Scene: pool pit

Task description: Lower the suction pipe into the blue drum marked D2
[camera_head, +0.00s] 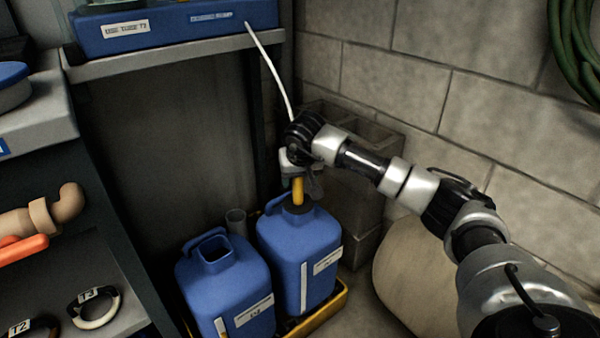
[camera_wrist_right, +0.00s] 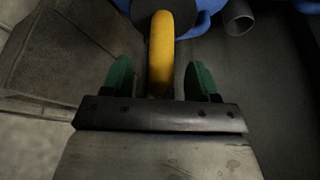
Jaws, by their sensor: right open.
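My right gripper (camera_head: 303,182) is over the right drum. In the right wrist view its green-tipped fingers (camera_wrist_right: 160,80) are open, one on each side of the yellow pipe (camera_wrist_right: 161,50), with gaps visible. My left gripper is out of view.
A yellow tray (camera_head: 338,302) holds the drums. A grey tube (camera_head: 236,220) stands behind them. A thin white hose (camera_head: 270,68) slopes from the blue bin (camera_head: 175,27) toward my right wrist. Concrete blocks (camera_head: 365,160) and a beige rounded object (camera_head: 410,270) are at right.

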